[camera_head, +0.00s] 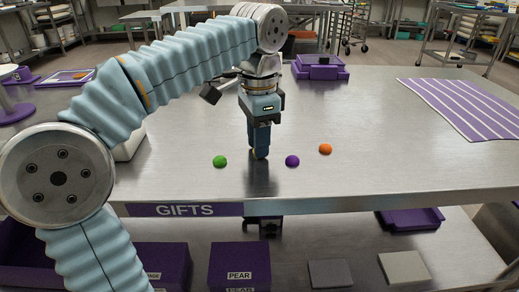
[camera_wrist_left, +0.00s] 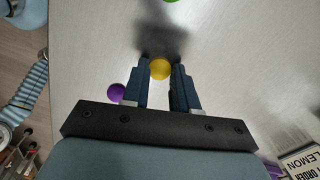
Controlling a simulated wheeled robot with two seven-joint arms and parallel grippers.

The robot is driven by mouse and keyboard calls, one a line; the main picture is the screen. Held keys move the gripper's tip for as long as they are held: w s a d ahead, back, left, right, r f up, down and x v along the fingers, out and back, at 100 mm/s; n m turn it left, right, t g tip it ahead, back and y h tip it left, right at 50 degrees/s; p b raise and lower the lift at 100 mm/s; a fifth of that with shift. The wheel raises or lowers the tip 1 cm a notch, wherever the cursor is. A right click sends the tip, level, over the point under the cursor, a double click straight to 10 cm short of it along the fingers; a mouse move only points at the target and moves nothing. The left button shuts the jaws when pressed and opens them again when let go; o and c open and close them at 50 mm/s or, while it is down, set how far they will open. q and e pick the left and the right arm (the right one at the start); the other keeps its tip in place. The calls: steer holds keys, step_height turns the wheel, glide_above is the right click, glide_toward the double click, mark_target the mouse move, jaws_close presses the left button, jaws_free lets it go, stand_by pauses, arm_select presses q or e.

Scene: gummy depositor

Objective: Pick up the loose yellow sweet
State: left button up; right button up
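The loose yellow sweet (camera_wrist_left: 160,69) is between the two fingertips of my left gripper (camera_wrist_left: 161,72) in the left wrist view. The fingers lie against it on both sides, with no clear gap. In the head view the left gripper (camera_head: 260,155) points straight down at the steel table (camera_head: 350,180), its tips at or just above the top. There the fingers hide most of the sweet. I cannot tell whether the sweet touches the table. My right gripper is not in view.
A green sweet (camera_head: 220,161) lies left of the gripper; a purple sweet (camera_head: 292,161) and an orange sweet (camera_head: 325,149) lie to its right. A striped purple mat (camera_head: 470,105) is at the right. A purple tray (camera_head: 320,70) stands at the back. The table's right front is clear.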

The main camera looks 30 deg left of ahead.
arm_select(q)
jaws_close()
